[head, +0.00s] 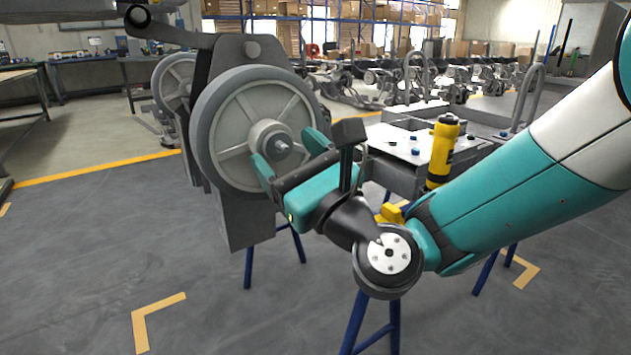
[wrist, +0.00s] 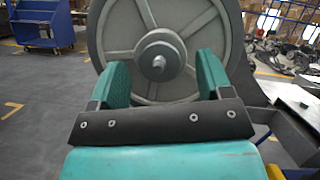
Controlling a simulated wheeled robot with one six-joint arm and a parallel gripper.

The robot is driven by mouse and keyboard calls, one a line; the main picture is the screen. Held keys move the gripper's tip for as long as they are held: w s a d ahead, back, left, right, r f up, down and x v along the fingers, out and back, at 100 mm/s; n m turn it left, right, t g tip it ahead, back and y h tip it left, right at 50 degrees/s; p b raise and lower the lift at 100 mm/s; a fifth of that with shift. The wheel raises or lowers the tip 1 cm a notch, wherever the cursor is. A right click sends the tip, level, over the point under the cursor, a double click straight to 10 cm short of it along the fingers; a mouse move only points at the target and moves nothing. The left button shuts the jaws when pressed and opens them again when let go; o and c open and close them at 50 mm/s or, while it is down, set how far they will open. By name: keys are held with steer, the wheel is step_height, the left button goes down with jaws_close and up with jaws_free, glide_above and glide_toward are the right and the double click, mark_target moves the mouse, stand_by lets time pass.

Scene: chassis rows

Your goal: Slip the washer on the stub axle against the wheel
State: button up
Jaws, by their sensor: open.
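The grey spoked wheel (head: 229,103) stands upright on the chassis end, and its face fills the upper middle of the wrist view (wrist: 118,20). The stub axle (head: 284,146) sticks out of its hub towards my gripper; its tip also shows in the wrist view (wrist: 159,62). My gripper (head: 288,156) is open, its teal fingers on either side of the stub axle, with nothing held between them. In the wrist view, the axle lies between the fingers (wrist: 162,67). A grey round face surrounds the axle base; I cannot tell whether this is the washer or only the hub.
A grey bench top (head: 408,148) with several small black and blue parts is behind my arm. A yellow-and-black bottle-like object (head: 442,152) stands there. Blue trestle legs (head: 249,258) stand below. The floor at left is clear.

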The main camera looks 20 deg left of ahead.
steer(key=shift+s+d+f+b, duration=0.15)
steer(key=shift+d+f+b, duration=0.2)
steer(key=shift+b, duration=0.1)
steer(key=b+v, duration=1.4)
steer(key=v, duration=0.2)
steer(key=shift+d+r+b, duration=0.15)
steer(key=shift+r+b, duration=0.15)
steer(key=shift+s, duration=0.15)
